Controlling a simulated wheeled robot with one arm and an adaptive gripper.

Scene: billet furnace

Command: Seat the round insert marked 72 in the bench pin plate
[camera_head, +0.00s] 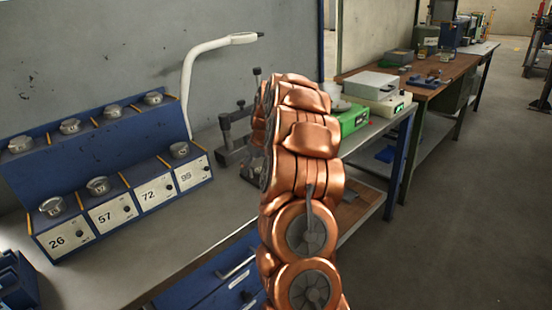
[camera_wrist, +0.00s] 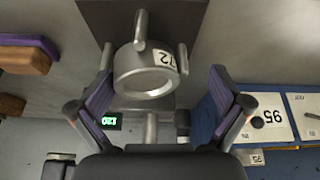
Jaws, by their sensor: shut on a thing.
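The round insert marked 72 (camera_wrist: 150,72) is a grey metal ring with a white label in the wrist view. It lies between the two purple-padded fingers of my gripper (camera_wrist: 160,95), which is shut on it, though finger contact is not clear. Grey posts stand around the ring, and a dark plate (camera_wrist: 100,18) lies behind it; I cannot tell whether this is the bench pin plate or whether the insert touches it. In the head view my copper-coloured arm hides my gripper and the insert.
A blue rack (camera_head: 88,132) with several metal pieces and number cards stands on the grey bench (camera_head: 170,235); the spot above card 72 (camera_head: 152,193) is empty. A dark fixture (camera_head: 233,140) and white lamp arm (camera_head: 188,75) stand behind. A green scale (camera_head: 353,121) is at right.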

